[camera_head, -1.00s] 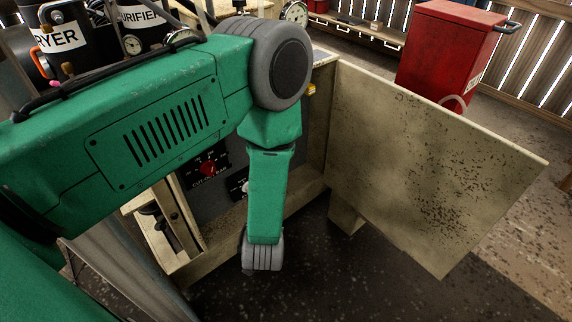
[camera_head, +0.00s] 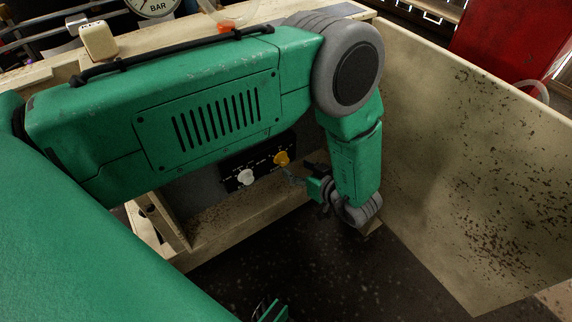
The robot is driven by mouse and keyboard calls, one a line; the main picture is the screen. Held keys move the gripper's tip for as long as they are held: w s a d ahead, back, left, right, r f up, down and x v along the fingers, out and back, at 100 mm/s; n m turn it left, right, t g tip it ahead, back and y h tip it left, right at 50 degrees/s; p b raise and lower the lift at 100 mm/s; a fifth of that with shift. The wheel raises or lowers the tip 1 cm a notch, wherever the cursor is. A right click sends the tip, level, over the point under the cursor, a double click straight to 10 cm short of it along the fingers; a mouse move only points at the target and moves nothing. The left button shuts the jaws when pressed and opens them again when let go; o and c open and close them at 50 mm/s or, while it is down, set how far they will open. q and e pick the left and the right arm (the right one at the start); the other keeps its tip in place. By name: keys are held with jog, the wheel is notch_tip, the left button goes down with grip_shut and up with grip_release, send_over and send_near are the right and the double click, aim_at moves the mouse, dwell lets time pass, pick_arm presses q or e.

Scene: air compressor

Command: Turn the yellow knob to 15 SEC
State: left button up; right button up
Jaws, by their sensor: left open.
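The yellow knob (camera_head: 281,158) sits on a dark control panel (camera_head: 250,168) inside the open cabinet, right of a white knob (camera_head: 246,177). The labels are too small to read, so I cannot tell its setting. My left arm reaches over the cabinet and bends back toward the panel. A small green and dark part of mine shows at the bottom edge, too cut off to show any fingers.
The cabinet's open door (camera_head: 480,150) stands close on the right of my left arm. A pressure gauge (camera_head: 152,5) and a beige block (camera_head: 98,41) are above the cabinet top. A red cabinet (camera_head: 510,40) stands behind. Dark floor shows below.

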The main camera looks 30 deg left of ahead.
aim_at(286, 162)
pick_arm(q)
jog(key=b+x, duration=0.1)
jog(key=x, duration=0.5)
jog(key=shift+b, duration=0.4)
jog(key=shift+w+a, duration=0.1)
jog(key=shift+a, duration=0.05)
jog(key=c, duration=1.1)
